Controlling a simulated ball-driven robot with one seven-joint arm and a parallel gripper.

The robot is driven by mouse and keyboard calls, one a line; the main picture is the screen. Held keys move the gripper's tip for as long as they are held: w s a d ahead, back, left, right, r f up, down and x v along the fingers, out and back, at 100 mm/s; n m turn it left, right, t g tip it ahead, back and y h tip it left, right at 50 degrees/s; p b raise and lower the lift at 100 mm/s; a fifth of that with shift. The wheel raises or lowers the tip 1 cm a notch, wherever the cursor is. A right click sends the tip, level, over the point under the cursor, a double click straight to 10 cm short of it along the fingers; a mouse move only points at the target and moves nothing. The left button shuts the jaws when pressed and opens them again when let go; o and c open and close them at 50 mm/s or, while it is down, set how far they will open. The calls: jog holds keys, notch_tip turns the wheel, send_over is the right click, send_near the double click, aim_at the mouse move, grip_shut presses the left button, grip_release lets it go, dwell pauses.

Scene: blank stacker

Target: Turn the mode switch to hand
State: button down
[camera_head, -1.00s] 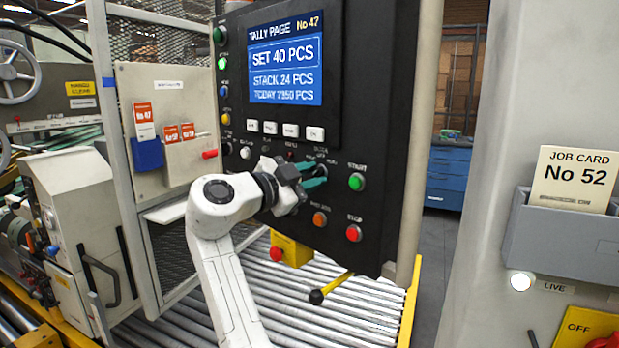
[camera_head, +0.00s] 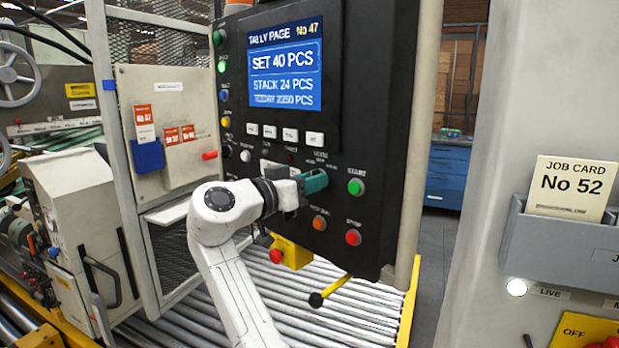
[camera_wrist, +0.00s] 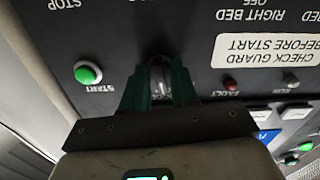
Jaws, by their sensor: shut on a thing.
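The mode switch (camera_wrist: 160,72) is a dark knob on the black control panel (camera_head: 370,110). It shows in the wrist view between the two teal fingers of my gripper (camera_wrist: 160,84), which are shut on it. In the head view my gripper (camera_head: 314,183) is up against the panel, left of the green START button (camera_head: 356,187), and its fingers hide the switch. The small position labels around the switch are too blurred or covered to read, so I cannot tell which position it points to.
A red STOP button (camera_head: 353,237) and an orange button (camera_head: 319,222) sit below my gripper. White keys (camera_head: 290,134) and the blue screen (camera_head: 285,65) are above. A yellow-handled lever (camera_head: 330,290) with a black ball sticks out below the panel.

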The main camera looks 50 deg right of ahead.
jog(key=shift+r+n+p, duration=0.15)
jog(key=shift+n+p, duration=1.95)
jog(key=shift+n, duration=1.5)
jog(key=c, duration=1.2)
grip_release()
jog(key=shift+a, duration=0.1)
jog(key=a+b, duration=0.2)
jog(key=a, duration=0.8)
jog(key=shift+a, duration=0.35)
